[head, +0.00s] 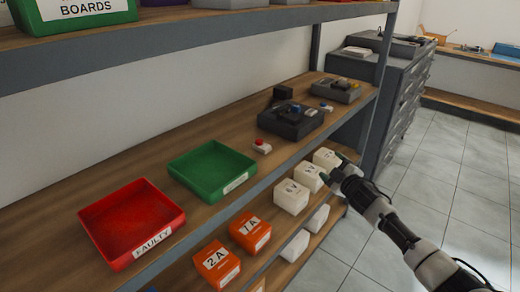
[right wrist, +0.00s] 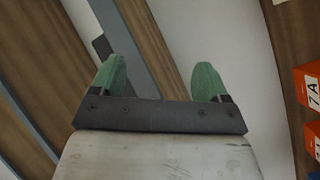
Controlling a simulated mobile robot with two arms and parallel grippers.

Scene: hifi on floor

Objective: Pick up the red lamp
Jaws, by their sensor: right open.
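The red lamp (head: 262,146) is a small red dome on a white base. It stands on the middle shelf in the head view, between the green tray and a dark grey tray. My right gripper (head: 334,170) is at the shelf's front, right of the lamp and lower in the picture, apart from it. In the right wrist view its two green fingers (right wrist: 158,78) are spread with nothing held between them. The lamp does not show in the right wrist view. My left gripper is not in view.
A green tray (head: 211,191) and a red tray marked FAULTY (head: 100,223) stand left of the lamp. A dark grey tray (head: 290,130) with parts stands behind it. White boxes (head: 291,204) and orange boxes (head: 240,237) sit below the shelf edge. Floor at right is clear.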

